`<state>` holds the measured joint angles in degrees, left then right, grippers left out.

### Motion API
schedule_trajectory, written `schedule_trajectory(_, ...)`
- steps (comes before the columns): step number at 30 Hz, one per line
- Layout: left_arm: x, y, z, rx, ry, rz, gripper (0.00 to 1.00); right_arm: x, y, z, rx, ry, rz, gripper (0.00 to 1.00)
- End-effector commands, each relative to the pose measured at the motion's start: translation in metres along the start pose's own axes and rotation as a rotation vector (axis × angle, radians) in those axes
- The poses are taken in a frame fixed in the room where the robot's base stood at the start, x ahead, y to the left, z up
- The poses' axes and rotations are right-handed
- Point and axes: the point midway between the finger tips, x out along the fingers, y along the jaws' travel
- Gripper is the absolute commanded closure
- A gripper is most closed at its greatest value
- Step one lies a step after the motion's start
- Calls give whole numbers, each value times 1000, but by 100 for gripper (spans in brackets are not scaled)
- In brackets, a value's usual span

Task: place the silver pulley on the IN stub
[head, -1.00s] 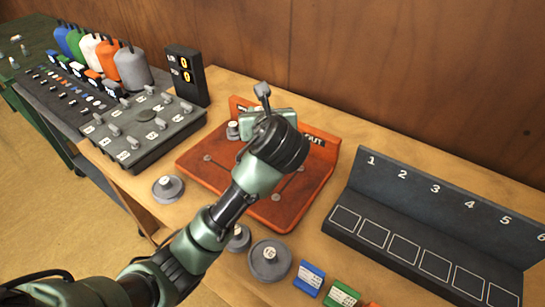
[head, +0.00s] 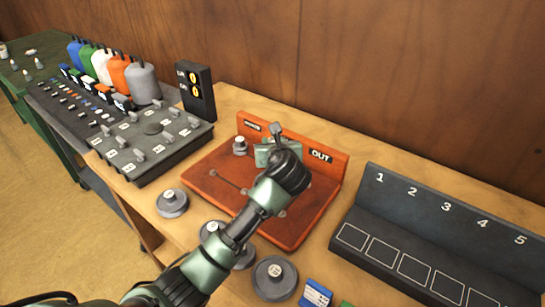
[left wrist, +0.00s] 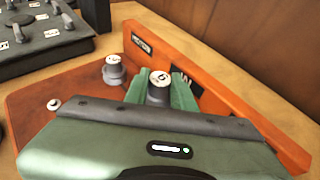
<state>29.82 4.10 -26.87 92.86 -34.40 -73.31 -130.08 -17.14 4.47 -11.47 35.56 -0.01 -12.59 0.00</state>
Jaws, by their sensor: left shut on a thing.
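My left gripper (head: 277,152) is over the back of the orange board (head: 222,196), between the left label and the OUT label (head: 320,156). In the left wrist view its green fingers (left wrist: 160,92) are shut on a grey pulley's hub (left wrist: 159,80) with a white marked top. The pulley's disc and the stub under it are hidden, so I cannot tell whether it is seated. The sign behind it is mostly covered. A small grey pulley (head: 239,147) stands beside it, below the left label; it also shows in the left wrist view (left wrist: 115,72). My right gripper is not in view.
Loose grey pulleys lie on the wooden table at the front, at left (head: 172,203) and near the edge (head: 274,279). A numbered black rack (head: 395,225) stands at right. A dark control panel (head: 150,140) and a display box (head: 196,90) stand at left.

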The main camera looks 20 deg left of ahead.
Motion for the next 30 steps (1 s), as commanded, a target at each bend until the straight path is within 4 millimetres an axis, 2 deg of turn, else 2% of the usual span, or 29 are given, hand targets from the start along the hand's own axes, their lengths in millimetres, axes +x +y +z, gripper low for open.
schedule_trajectory(7,8,0,-18,0,0,0,100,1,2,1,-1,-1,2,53)
schedule_trajectory(13,19,0,-46,1,1,0,100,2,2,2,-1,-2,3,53)
schedule_trajectory(24,21,0,-50,0,-1,0,100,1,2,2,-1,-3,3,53)
schedule_trajectory(25,21,0,-50,0,0,0,72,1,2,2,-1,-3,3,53)
schedule_trajectory(27,21,0,-50,-1,-1,0,53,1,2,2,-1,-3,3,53)
schedule_trajectory(30,21,0,-50,-1,0,0,53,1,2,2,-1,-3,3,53)
